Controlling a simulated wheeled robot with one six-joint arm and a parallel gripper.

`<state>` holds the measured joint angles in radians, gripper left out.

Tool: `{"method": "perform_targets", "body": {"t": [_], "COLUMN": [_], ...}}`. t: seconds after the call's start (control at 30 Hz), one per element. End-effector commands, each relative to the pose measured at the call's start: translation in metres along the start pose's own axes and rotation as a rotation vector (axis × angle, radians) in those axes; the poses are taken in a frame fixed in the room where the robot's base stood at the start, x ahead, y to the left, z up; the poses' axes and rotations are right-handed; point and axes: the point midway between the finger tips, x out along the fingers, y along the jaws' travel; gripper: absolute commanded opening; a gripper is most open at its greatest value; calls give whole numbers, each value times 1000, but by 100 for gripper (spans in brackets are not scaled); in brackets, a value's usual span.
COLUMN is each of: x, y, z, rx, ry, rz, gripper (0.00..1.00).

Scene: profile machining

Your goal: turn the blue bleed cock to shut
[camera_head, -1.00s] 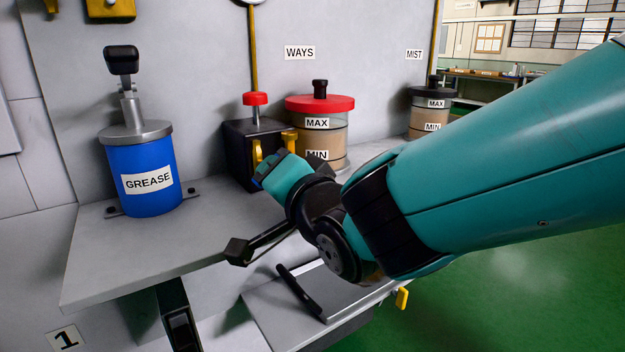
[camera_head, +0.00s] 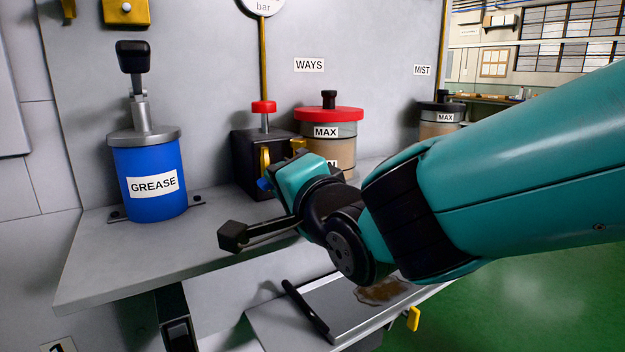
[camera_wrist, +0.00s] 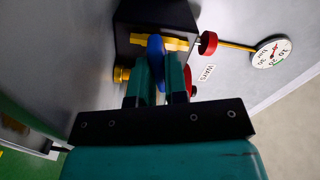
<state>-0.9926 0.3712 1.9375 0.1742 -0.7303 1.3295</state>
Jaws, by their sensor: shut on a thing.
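The blue bleed cock (camera_wrist: 156,56) shows in the wrist view as a blue lever between my two fingers, in front of the black block (camera_wrist: 128,28). My gripper (camera_wrist: 158,74) is shut on this lever. In the head view a small blue part of the bleed cock (camera_head: 264,184) shows at the left of my gripper (camera_head: 276,180), low at the front of the black block (camera_head: 243,165). My teal wrist hides most of the cock there. I cannot tell the cock's exact angle.
Yellow fittings (camera_head: 265,158) and a red knob (camera_head: 264,107) are on the block. The red-lidded WAYS jar (camera_head: 343,130) stands close at its right, the blue GREASE canister (camera_head: 150,170) at the left. A tray (camera_head: 350,305) with a brown stain lies below the shelf (camera_head: 120,262).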

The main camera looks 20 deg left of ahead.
Motion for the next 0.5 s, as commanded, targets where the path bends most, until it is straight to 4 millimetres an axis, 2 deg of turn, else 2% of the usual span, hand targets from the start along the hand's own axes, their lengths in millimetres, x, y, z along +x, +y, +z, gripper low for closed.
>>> {"method": "perform_targets", "body": {"t": [0.5], "x": [0], "y": [2], "z": [3], "rx": [284], "ry": [-5], "rz": [-3], "gripper": [0]}}
